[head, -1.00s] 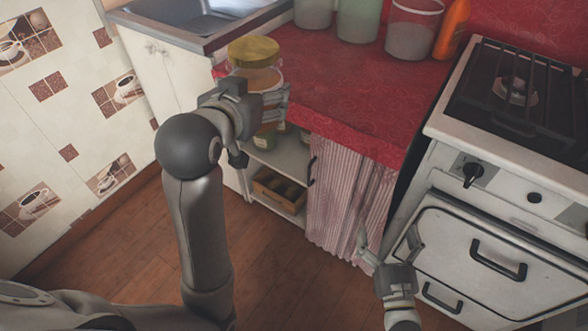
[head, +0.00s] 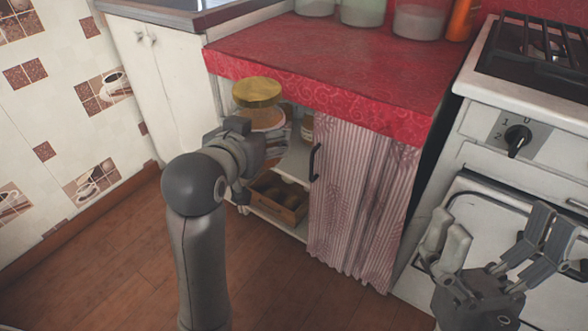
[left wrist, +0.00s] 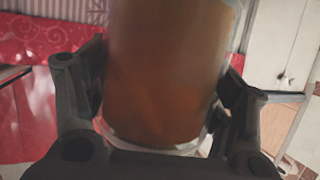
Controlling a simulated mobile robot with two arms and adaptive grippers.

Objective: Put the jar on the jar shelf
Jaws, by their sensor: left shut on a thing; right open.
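The jar (head: 258,96) has a gold lid and amber-brown contents. My left gripper (head: 268,140) is shut around its body and holds it upright in the air, in front of the red counter's edge. The jar (left wrist: 172,70) fills the middle of the left wrist view between the two fingers. Behind and below it is the open cabinet under the counter, with a shelf (head: 292,163). Part of that shelf is hidden by my gripper and the jar; another jar (head: 307,126) stands inside. My right gripper (head: 490,245) is open and empty in front of the oven.
A striped curtain (head: 360,200) with a dark handle covers the cabinet's right part. A crate (head: 277,198) sits on the bottom shelf. The red counter (head: 330,60) holds several containers at the back. The stove (head: 510,150) stands to the right.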

